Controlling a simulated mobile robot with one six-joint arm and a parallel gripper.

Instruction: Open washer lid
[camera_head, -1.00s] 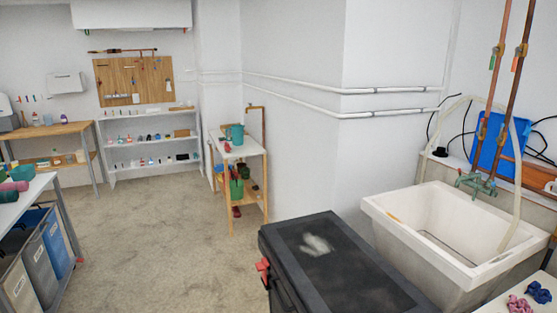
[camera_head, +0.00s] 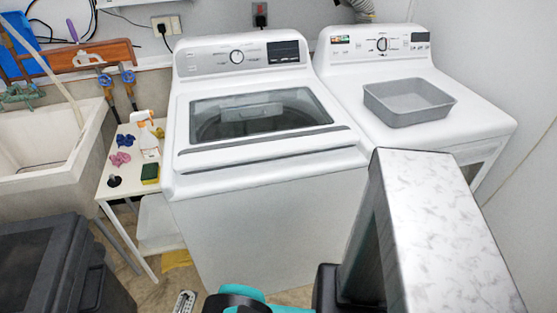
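The white top-loading washer (camera_head: 258,190) stands in the centre. Its lid (camera_head: 258,115) has a dark glass window and a grey strip along the front edge, and it lies shut over the tub. The washer's control panel (camera_head: 240,56) with a round knob and dark display rises behind the lid. My gripper is not in view. Parts of my own body show at the bottom and lower right, in front of the washer's lower right side.
A white dryer stands to the right, with a grey basin (camera_head: 408,103) on top. A narrow white table (camera_head: 133,182) to the left holds a spray bottle (camera_head: 146,132), a sponge (camera_head: 150,173) and cloths. A sink (camera_head: 45,155) and black bin (camera_head: 60,265) are farther left.

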